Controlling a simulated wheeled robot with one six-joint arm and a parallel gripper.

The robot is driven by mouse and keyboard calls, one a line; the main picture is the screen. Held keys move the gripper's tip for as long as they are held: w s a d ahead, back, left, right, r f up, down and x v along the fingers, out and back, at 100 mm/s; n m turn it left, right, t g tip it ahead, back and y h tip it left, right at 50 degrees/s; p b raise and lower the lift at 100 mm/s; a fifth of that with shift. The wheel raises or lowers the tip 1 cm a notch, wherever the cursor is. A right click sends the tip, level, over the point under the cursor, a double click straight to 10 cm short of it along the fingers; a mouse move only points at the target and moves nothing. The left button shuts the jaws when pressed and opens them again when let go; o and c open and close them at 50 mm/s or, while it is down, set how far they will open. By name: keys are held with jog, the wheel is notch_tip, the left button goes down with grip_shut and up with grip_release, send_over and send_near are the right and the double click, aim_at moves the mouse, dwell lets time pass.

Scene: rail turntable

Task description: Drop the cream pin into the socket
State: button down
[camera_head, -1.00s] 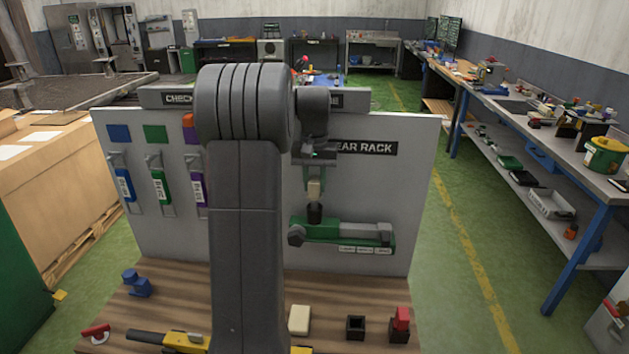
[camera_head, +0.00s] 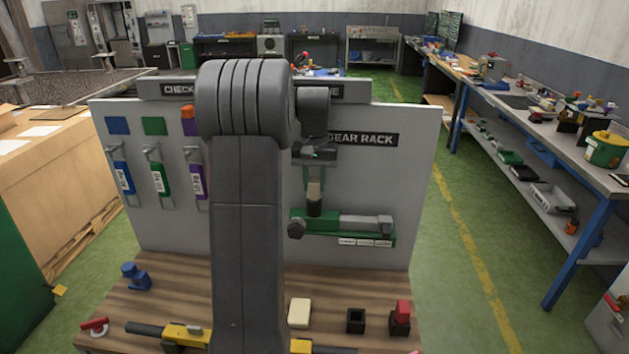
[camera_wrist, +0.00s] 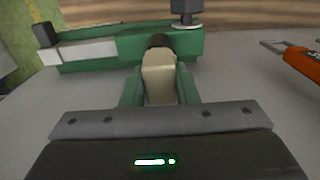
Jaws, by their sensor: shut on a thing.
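My gripper (camera_head: 314,175) hangs in front of the grey panel and points down. It is shut on the cream pin (camera_wrist: 160,75), which sits between green fingers in the wrist view. The pin also shows in the head view (camera_head: 314,189), above a green fixture (camera_head: 325,234). A dark round piece (camera_head: 314,207) is directly below the cream part. I cannot tell whether it is the pin's end or a socket on the fixture. A black, open-topped square block (camera_head: 356,320) stands on the wooden table and could also be a socket.
On the table are a cream block (camera_head: 299,313), a red-and-black piece (camera_head: 400,318), a blue piece (camera_head: 135,278), a red piece (camera_head: 95,327) and a yellow-and-black tool (camera_head: 180,336). Coloured tags (camera_head: 160,183) hang on the panel's left. My arm hides the middle.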

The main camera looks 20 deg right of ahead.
jog(key=shift+f, duration=0.25)
jog(key=c, duration=1.1)
grip_release()
jog(key=shift+o, duration=0.2)
notch_tip(320, 180, up, 14)
jog(key=shift+b, duration=0.45)
jog(key=shift+f, duration=0.1)
